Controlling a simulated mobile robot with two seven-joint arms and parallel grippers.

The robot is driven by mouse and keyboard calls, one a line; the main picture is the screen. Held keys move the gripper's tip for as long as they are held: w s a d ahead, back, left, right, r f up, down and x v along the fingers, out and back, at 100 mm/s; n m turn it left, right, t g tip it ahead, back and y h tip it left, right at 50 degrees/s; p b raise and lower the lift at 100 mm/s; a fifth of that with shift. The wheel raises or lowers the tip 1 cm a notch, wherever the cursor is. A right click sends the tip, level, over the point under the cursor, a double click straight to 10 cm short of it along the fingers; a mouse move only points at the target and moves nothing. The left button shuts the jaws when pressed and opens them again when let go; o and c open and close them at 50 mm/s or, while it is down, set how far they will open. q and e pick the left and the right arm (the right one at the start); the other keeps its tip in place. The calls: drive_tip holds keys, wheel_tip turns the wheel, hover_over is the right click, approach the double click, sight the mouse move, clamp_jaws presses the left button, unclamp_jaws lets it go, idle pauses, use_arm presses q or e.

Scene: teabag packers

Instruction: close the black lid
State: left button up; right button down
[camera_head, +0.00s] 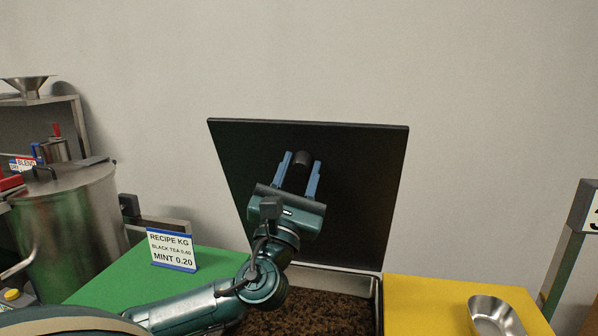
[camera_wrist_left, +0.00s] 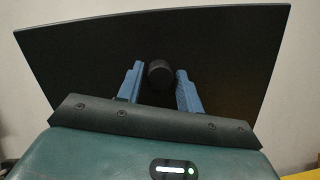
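The black lid (camera_head: 360,190) stands raised, nearly upright, at the back edge of a metal bin (camera_head: 377,300) of dark loose tea. It also fills much of the left wrist view (camera_wrist_left: 80,60). A round black knob (camera_head: 302,158) sticks out from the lid's face; it shows in the left wrist view (camera_wrist_left: 160,73) too. My left gripper (camera_head: 300,170) is open, its two blue fingers on either side of the knob. A gap shows between the knob and the left finger; whether the right finger touches it I cannot tell. My right gripper is not in view.
A recipe card (camera_head: 172,250) stands on the green surface (camera_head: 120,275) at left, near a large steel pot (camera_head: 70,225). A metal scoop (camera_head: 494,316) lies on the yellow surface (camera_head: 420,300) at right. A grey post (camera_head: 570,245) stands at far right.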

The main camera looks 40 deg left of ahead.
use_arm(q)
drive_tip(key=shift+o, duration=1)
drive_tip(key=shift+s, duration=0.1)
drive_tip(key=v, duration=1.3)
drive_tip(key=shift+p, duration=0.4)
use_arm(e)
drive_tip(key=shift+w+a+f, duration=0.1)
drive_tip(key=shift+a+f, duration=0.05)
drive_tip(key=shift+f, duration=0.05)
use_arm(q)
drive_tip(key=shift+f, duration=0.1)
